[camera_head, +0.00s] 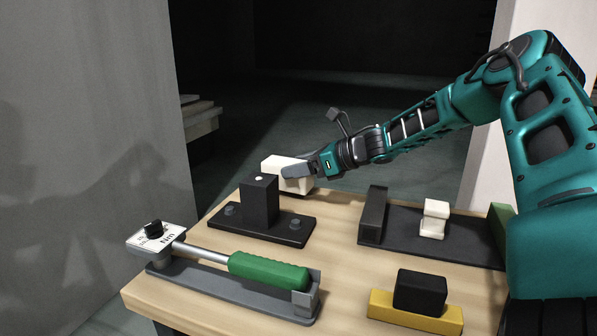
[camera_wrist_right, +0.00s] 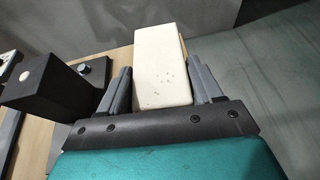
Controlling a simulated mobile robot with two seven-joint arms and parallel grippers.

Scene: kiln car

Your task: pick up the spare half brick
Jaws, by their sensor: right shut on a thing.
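A cream-white half brick (camera_head: 284,171) is at the far left part of the table in the head view, behind a black upright block. My right gripper (camera_head: 297,172) reaches it from the right and is shut on it. In the right wrist view the brick (camera_wrist_right: 160,65) sits between the two grey fingers of the gripper (camera_wrist_right: 163,92), one finger on each side. Whether the brick touches the table or is lifted cannot be told. My left gripper is not in view.
A black block on a bolted base (camera_head: 260,200) stands close in front of the brick. A green-handled torque wrench (camera_head: 268,270) lies in a grey cradle at front left. A white notched piece (camera_head: 434,219) sits on a dark mat. A black block (camera_head: 420,292) rests on a yellow base (camera_head: 415,314).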

